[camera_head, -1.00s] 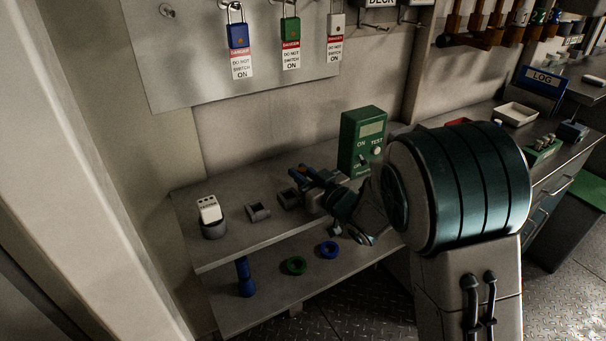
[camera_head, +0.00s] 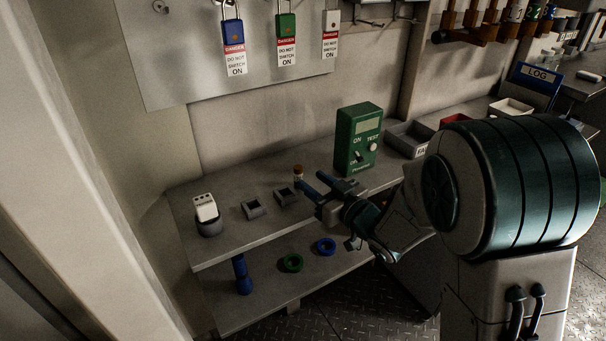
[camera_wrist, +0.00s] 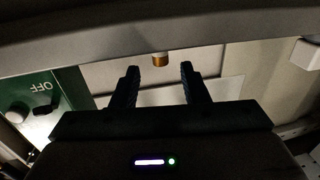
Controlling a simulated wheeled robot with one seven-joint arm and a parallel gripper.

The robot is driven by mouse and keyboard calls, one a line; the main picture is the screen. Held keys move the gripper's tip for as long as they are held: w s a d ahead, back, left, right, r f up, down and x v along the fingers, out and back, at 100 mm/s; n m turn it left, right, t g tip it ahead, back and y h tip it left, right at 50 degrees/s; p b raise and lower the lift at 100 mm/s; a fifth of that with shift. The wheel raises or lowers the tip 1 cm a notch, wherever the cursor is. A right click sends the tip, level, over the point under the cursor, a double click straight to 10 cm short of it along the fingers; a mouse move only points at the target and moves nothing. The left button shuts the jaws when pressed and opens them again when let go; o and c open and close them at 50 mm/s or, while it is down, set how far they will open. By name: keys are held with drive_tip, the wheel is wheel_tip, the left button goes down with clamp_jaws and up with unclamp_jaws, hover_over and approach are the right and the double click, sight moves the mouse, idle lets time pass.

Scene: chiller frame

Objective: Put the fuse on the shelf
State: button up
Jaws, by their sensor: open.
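The fuse (camera_head: 298,174), pale with a copper-coloured cap, stands upright at the upper shelf (camera_head: 240,240), behind a small grey block. Its base is hard to make out. In the wrist view the fuse's copper end (camera_wrist: 160,60) shows beyond and between my fingertips, apart from both. My gripper (camera_head: 314,182) is open and empty, just right of the fuse over the upper shelf. Its two dark fingers also show spread in the wrist view (camera_wrist: 160,72).
The green test box (camera_head: 359,138) stands close behind my gripper. Two small grey blocks (camera_head: 255,208) and a white tester in a round holder (camera_head: 206,210) stand left. The lower shelf holds a blue torch (camera_head: 242,275), a green ring (camera_head: 291,263) and a blue ring (camera_head: 326,246).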

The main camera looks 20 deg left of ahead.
drive_tip(key=d+f+m+t+h, duration=0.2)
drive_tip(key=d+m+h, duration=0.5)
drive_tip(key=d+h, duration=1.15)
drive_tip(key=s+d+m+g+y, duration=0.1)
drive_tip(key=s+d+g, duration=0.3)
drive_tip(key=s, duration=0.6)
drive_tip(key=s+d+m+g+y, duration=0.2)
drive_tip(key=s+d+m+g, duration=0.2)
drive_tip(key=s+d, duration=0.5)
drive_tip(key=shift+s+d+f+g, duration=0.2)
drive_tip(key=shift+s+f+g, duration=0.2)
drive_tip(key=shift+s+g, duration=0.4)
